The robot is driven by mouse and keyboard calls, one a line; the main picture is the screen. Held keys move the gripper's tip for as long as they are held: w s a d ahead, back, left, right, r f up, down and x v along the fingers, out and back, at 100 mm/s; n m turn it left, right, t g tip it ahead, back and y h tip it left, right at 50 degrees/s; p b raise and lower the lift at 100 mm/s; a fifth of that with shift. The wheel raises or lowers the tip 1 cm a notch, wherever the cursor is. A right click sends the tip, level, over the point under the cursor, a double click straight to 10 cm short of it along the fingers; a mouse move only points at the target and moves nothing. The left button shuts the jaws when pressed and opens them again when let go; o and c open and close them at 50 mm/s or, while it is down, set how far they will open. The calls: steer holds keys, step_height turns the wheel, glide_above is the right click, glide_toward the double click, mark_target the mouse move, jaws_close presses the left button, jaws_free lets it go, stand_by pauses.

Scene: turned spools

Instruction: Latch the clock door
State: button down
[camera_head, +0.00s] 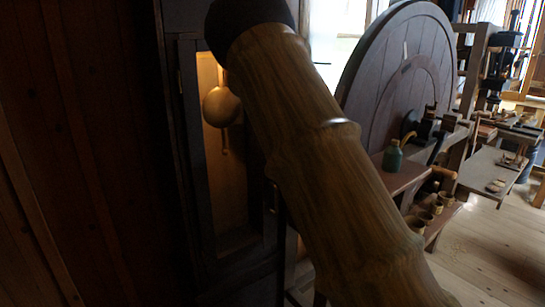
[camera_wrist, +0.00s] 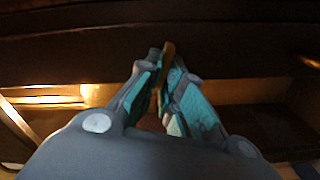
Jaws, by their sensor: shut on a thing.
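The tall dark clock case (camera_head: 174,150) stands left of the middle in the head view. Its dark door frame (camera_head: 198,190) surrounds a lit narrow opening. My arm crosses the right side of the clock and hides my gripper there. Whether the door is fully closed is unclear.
A dark plank wall (camera_head: 80,150) is close on the left. A large dark wheel (camera_head: 400,75) stands at right, with a green bottle (camera_head: 392,156) on a bench and several small pots below. Open plank floor (camera_head: 485,245) shows at lower right.

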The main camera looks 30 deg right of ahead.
steer(key=shift+f+n+b, duration=0.15)
steer(key=shift+n+b, duration=0.75)
steer(key=shift+n, duration=0.05)
steer(key=shift+f+n+b, duration=0.15)
steer(key=shift+n+b, duration=0.75)
steer(key=shift+n, duration=0.05)
steer(key=c, duration=1.6)
jaws_free()
steer(key=s, duration=1.2)
steer(key=shift+d, duration=0.45)
steer(key=shift+f, duration=0.1)
